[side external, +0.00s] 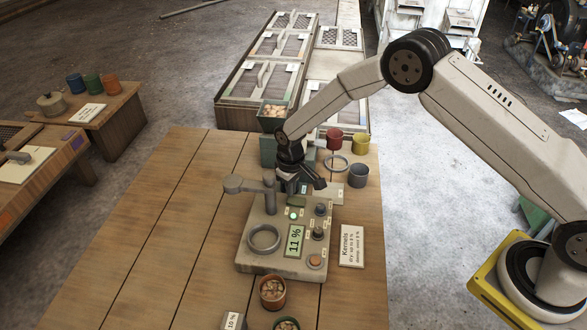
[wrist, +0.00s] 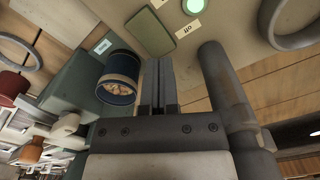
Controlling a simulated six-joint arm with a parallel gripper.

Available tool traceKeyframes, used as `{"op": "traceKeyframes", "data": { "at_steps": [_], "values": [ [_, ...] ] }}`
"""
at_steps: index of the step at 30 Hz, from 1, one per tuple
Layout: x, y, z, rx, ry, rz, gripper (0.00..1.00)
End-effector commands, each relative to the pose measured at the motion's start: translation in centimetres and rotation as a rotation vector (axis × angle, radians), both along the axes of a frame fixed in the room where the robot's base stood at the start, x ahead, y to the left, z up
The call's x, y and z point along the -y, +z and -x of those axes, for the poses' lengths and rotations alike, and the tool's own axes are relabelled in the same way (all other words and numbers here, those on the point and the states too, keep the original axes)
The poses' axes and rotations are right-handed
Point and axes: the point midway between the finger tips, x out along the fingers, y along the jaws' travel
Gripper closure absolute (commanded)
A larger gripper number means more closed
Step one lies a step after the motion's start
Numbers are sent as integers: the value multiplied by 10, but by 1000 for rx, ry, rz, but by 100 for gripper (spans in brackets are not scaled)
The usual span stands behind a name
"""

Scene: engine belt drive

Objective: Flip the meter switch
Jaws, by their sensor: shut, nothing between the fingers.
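The meter (side external: 246,262) is a beige box on the wooden table, with an 11 % display (side external: 295,241), a lit green lamp (side external: 294,215), dark knobs on its right side and an orange button (side external: 315,261). I cannot clearly pick out the switch. My gripper (side external: 303,186) is over the far end of the meter, shut and empty. In the wrist view my gripper (wrist: 158,72) has its fingers together beside a green plate (wrist: 150,32). The lit lamp (wrist: 192,5) and a small label (wrist: 190,30), seemingly reading OFF, are at the top. Whether the fingers touch the meter is unclear.
A grey post with an arm (side external: 236,184) and a grey ring (side external: 263,239) stand on the meter. Red (side external: 334,138), yellow (side external: 360,144) and blue-grey (side external: 358,175) cups stand behind it. A Kernels card (side external: 351,246) lies right. The left tabletop is clear.

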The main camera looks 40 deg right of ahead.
Motion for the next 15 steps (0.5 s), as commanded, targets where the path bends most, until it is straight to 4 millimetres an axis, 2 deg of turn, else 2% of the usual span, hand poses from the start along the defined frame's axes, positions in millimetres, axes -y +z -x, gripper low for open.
{"op": "traceKeyframes", "data": {
  "at_steps": [15],
  "values": [
    [0, -6, 0, 0, 0, 0, 100]
  ]
}}
